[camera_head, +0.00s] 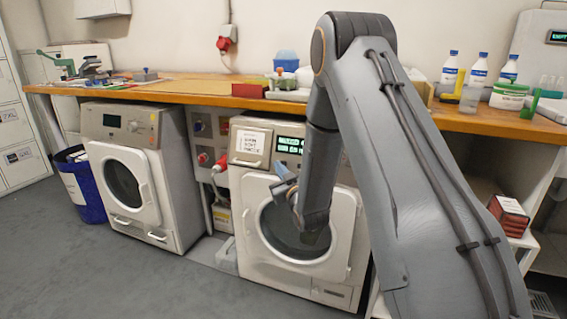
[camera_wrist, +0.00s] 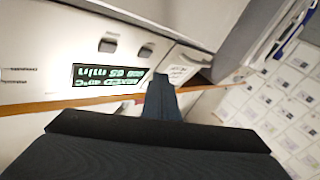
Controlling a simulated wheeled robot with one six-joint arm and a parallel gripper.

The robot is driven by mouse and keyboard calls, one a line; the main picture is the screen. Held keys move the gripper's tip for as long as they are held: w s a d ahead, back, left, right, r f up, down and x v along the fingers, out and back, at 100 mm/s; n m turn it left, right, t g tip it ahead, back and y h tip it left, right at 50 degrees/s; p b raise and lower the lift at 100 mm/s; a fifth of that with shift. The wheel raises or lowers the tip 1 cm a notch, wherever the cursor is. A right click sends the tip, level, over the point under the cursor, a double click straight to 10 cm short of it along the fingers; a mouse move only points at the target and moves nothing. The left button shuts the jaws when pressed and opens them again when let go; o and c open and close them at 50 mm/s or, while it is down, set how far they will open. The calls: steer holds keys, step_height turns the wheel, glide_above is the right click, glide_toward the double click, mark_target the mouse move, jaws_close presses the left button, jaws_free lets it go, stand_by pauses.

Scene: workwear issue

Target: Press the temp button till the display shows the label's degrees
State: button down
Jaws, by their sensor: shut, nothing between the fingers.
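The right-hand white machine (camera_head: 300,275) has a lit green display (camera_head: 290,145) on its panel, partly covered at the right by my arm. A white label (camera_head: 250,141) with dark print is left of the display; its print is too small to read surely. My gripper (camera_head: 283,178) is shut and empty, in front of the machine below the panel. In the wrist view the display (camera_wrist: 107,77) shows two rows of inverted green characters, not clearly legible. The shut fingers (camera_wrist: 162,80) appear beside it, contact unclear. Two dark button-like ovals (camera_wrist: 126,47) show nearby. I cannot tell which is temp.
A second machine (camera_head: 125,185) stands at the left beside a blue bin (camera_head: 80,190). A wooden counter (camera_head: 180,90) runs above both machines, with bottles (camera_head: 478,70) at its right. A red plug and cable (camera_head: 220,163) hang between the machines. The floor in front is clear.

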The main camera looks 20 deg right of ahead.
steer(key=shift+s+a+r+p, duration=0.25)
steer(key=shift+s+a, duration=0.15)
steer(key=shift+s, duration=0.15)
steer(key=shift+s+a+r+p, duration=0.15)
steer(key=shift+s+a+p, duration=0.15)
steer(key=shift+s, duration=0.2)
steer(key=shift+a+r, duration=0.1)
steer(key=shift+a, duration=0.05)
stand_by(0.8)
steer(key=s+a+r+g, duration=0.1)
steer(key=s+a+g, duration=0.35)
steer(key=s, duration=0.25)
steer(key=s+a+r+g, duration=0.1)
steer(key=s+a+g, duration=0.35)
steer(key=s, duration=0.25)
steer(key=s+r+g, duration=0.1)
steer(key=s+g, duration=0.2)
steer(key=s, duration=0.8)
steer(key=s+r+m+g+h+p, duration=0.15)
steer(key=s+g, duration=0.25)
steer(key=s, duration=0.7)
steer(key=s+r+g+y, duration=0.1)
steer(key=s+r+g, duration=0.15)
steer(key=s, duration=0.75)
steer(key=d+r+m+h+p, duration=0.1)
steer(key=d+r+p, duration=0.7)
steer(key=p, duration=0.9)
steer(key=shift+s+d+r+m, duration=0.15)
steer(key=shift+d+r+m, duration=0.2)
steer(key=shift+d+m, duration=0.35)
